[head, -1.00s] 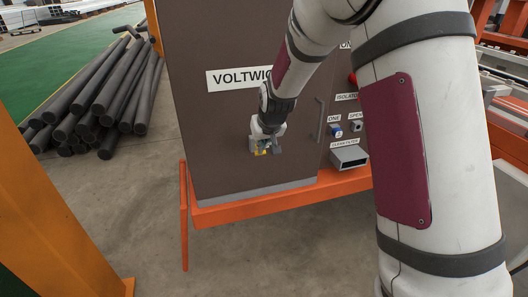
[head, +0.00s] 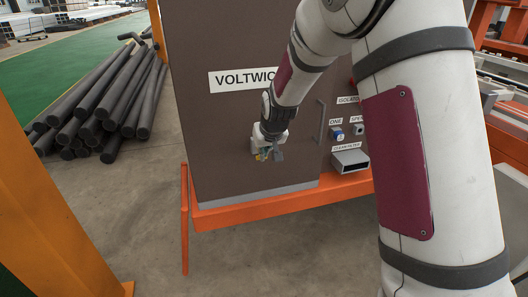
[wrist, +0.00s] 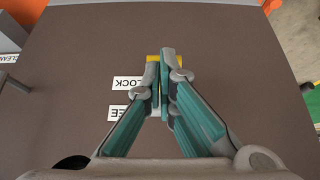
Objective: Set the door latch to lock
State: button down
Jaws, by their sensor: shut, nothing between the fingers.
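The brown door (head: 222,130) of the cabinet carries the latch, and my gripper (head: 268,155) is in front of the door's lower part. In the wrist view my gripper (wrist: 161,62) is shut, its two teal-padded fingers together at the tips, with nothing held between them. A yellow piece (wrist: 180,61), likely part of the latch, shows just behind the fingertips; most of it is hidden, so its setting and any contact cannot be told. The LOCK label (wrist: 128,83) and a partly covered label ending in EE (wrist: 119,112) read upside down beside the fingers.
A vertical door handle (head: 321,121) stands right of my gripper. Further right are a blue-based control (head: 337,133) and a grey box-like holder (head: 350,159). An orange base rail (head: 255,206) runs below the door. Black pipes (head: 105,105) lie piled at the left.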

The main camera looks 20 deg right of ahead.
jog(key=shift+s+f, duration=0.1)
jog(key=shift+f, duration=0.3)
dwell(0.7)
jog(key=shift+r, duration=0.1)
